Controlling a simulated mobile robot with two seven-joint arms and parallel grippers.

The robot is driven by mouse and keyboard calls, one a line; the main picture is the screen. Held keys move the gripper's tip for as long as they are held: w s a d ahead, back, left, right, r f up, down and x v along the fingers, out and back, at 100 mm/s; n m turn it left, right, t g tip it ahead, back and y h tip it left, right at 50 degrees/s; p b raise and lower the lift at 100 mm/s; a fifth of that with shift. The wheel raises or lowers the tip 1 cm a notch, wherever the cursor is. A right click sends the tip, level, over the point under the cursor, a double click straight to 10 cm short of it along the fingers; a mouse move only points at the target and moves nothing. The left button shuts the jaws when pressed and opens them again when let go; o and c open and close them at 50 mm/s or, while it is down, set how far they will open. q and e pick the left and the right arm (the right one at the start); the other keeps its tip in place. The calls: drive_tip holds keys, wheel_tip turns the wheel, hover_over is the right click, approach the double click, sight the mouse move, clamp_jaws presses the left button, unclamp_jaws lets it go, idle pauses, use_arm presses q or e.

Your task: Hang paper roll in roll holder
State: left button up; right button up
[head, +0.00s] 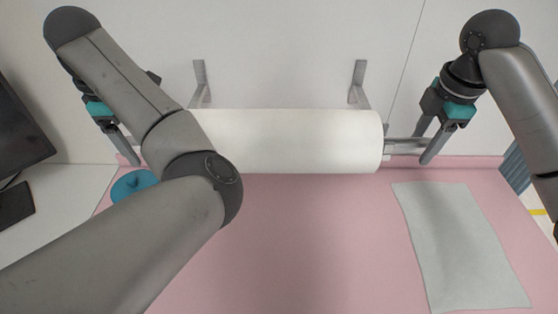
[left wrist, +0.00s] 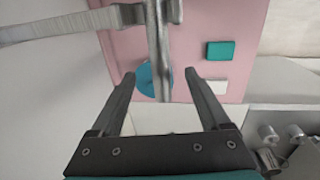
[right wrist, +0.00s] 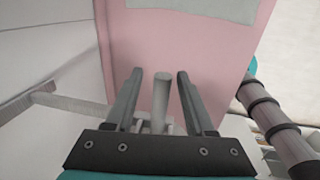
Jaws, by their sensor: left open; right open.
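The white paper roll (head: 290,141) lies level in front of the wall, its left end hidden by my left arm. The roll holder's two grey brackets (head: 199,80) (head: 359,80) reach from the wall to behind the roll. Whether the roll's rod rests in them cannot be told. My right gripper (head: 428,145) is open at the roll's right end; the grey rod end (right wrist: 161,95) shows between its fingers in the right wrist view. My left gripper (head: 124,148) is open at the left; a grey bar (left wrist: 161,50) shows between its fingers in the left wrist view, beside a bracket arm (left wrist: 65,25).
A pink treatment table (head: 300,240) lies below the roll, with a pale grey-green cloth (head: 460,245) at right. A blue round thing (head: 133,184) sits at its left edge. A dark monitor (head: 20,125) stands at far left. The table's middle is clear.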

use_arm(q)
drive_tip(key=a, duration=0.7)
use_arm(e)
drive_tip(key=o, duration=0.4)
use_arm(q)
drive_tip(key=shift+d, duration=0.1)
use_arm(e)
wheel_tip(320, 180, up, 12)
drive_tip(key=s, duration=0.2)
idle(0.7)
drive_tip(key=shift+f, duration=0.1)
idle(0.9)
